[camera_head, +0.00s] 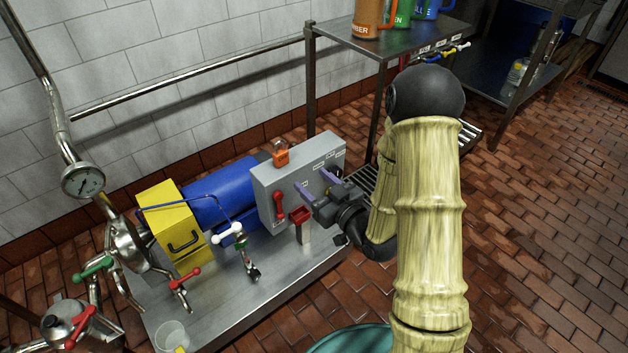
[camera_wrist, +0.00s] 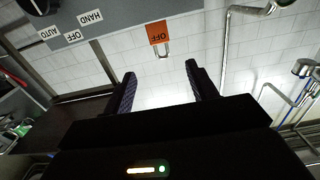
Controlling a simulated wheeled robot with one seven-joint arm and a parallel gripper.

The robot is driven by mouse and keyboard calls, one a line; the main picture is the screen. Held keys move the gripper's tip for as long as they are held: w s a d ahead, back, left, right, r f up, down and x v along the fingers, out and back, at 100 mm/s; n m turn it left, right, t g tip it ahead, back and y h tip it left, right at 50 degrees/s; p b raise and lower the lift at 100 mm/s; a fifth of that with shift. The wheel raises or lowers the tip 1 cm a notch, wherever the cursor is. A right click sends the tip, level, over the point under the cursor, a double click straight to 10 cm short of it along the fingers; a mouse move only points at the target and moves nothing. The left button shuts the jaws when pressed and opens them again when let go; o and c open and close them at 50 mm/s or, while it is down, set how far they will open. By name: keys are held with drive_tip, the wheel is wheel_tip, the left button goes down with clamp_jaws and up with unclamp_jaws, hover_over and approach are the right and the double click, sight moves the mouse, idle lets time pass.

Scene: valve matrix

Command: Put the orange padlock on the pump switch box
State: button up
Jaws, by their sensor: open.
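The orange padlock (camera_head: 281,156) stands upright on the top edge of the grey pump switch box (camera_head: 268,187), its shackle up. In the wrist view, which is upside down, the orange padlock (camera_wrist: 158,33) shows beyond the fingers, apart from them, with its shackle pointing down in the picture. The grey switch box (camera_wrist: 140,14) there carries AUTO, OFF and HAND labels and part of a black knob. My gripper (camera_head: 317,185) is open and empty in front of the box's right part. In the wrist view my gripper (camera_wrist: 160,76) has clear space between its purple-padded fingers.
A red lever (camera_head: 278,206) and a red holder (camera_head: 300,214) are at the box's front. A blue motor (camera_head: 220,192) and yellow guard (camera_head: 170,225) stand left. A steel shelf (camera_head: 345,28) with colored jugs is behind. Pipes and valves crowd the lower left.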

idle(0.3)
drive_tip(key=s+d+f+m+g+h, duration=0.2)
drive_tip(key=s+d+m+g+h, duration=0.15)
drive_tip(key=d+g+h, duration=0.45)
drive_tip(key=s+d+r+m+g+h, duration=0.2)
drive_tip(key=s+r+m+g, duration=0.1)
drive_tip(key=s, duration=0.9)
drive_tip(key=shift+s+d+g, duration=0.2)
drive_tip(key=shift+s+g, duration=0.05)
drive_tip(key=shift+g, duration=0.45)
